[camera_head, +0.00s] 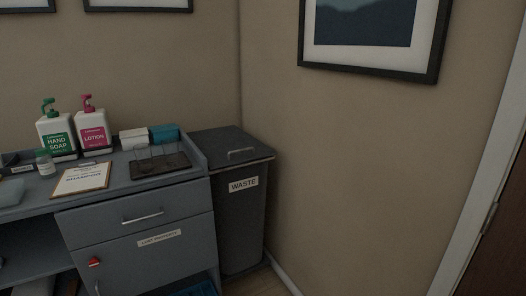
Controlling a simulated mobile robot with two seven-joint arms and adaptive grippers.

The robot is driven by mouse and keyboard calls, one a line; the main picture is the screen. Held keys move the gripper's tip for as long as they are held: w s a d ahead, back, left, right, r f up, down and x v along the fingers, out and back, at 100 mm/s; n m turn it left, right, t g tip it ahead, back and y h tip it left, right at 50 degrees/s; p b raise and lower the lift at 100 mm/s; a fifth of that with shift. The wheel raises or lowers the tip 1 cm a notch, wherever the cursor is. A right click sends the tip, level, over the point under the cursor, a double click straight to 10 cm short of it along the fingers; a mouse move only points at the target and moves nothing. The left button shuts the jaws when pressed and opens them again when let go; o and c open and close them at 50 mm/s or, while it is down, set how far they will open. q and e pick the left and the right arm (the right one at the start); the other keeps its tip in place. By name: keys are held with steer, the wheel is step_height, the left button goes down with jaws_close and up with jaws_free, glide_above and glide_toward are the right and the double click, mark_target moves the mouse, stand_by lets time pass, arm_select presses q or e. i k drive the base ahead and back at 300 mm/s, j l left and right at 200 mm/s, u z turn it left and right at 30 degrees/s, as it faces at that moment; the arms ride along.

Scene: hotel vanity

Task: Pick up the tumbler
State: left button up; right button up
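I cannot make out a tumbler for certain. A small jar-like container (44,163) with a pale label stands at the left of the grey vanity top (118,176), in front of the hand soap bottle; it is too small to tell what it is. Neither of my grippers shows in the head view.
A green-pump hand soap bottle (57,135) and a pink-pump lotion bottle (93,130) stand at the back. A clipboard (82,178), a dark tray with a wire rack (160,166), and white (133,139) and blue (164,133) boxes share the top. A waste bin (240,215) stands right.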

mark_target(143, 153)
steer(key=u, duration=0.95)
